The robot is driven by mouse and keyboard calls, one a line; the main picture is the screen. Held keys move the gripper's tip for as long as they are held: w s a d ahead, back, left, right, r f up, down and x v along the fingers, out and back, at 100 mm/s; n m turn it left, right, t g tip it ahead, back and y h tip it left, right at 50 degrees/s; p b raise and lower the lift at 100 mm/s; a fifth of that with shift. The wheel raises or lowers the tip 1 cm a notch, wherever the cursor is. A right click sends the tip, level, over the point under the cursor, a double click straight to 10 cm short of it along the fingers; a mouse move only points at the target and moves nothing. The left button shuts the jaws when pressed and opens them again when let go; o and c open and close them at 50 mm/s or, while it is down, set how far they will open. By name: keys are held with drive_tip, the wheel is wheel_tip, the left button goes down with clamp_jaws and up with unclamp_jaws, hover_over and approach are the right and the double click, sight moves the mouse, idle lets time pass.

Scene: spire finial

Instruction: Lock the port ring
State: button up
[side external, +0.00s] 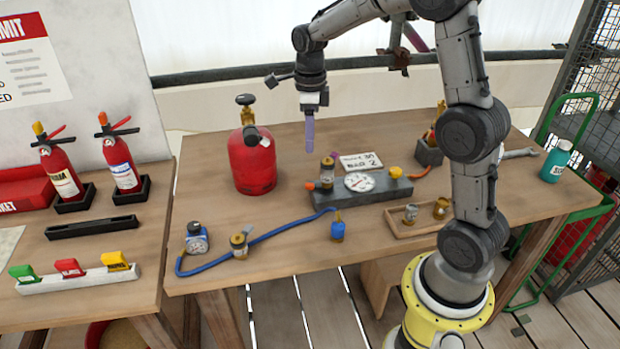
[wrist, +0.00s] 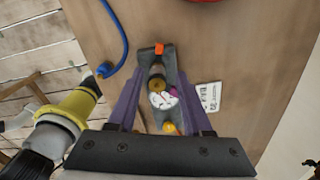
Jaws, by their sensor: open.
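My gripper (side external: 309,147) is open and empty, its purple fingers pointing down above the middle of the bench. In the side view it is well above a dark grey block (side external: 376,192) on the bench. The block carries a white dial gauge (side external: 358,182), an upright brass and grey fitting (side external: 327,172), an orange end piece (side external: 310,186) and a yellow knob (side external: 395,172). In the wrist view the fitting (wrist: 157,83) and gauge (wrist: 161,100) appear between the spread fingers, apart from them. I cannot tell which part is the port ring.
A red gas cylinder (side external: 252,162) stands left of the block. A blue hose (side external: 262,238) with brass fittings lies in front. A wooden tray (side external: 405,222) with small parts is at the right. A handwritten card (side external: 361,161) lies behind the block. Fire extinguishers (side external: 123,166) stand on the left bench.

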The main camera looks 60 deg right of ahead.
sight(310, 184)
wheel_tip(310, 184, down, 13)
drive_tip(key=shift+r, duration=0.2)
idle(0.3)
clamp_jaws()
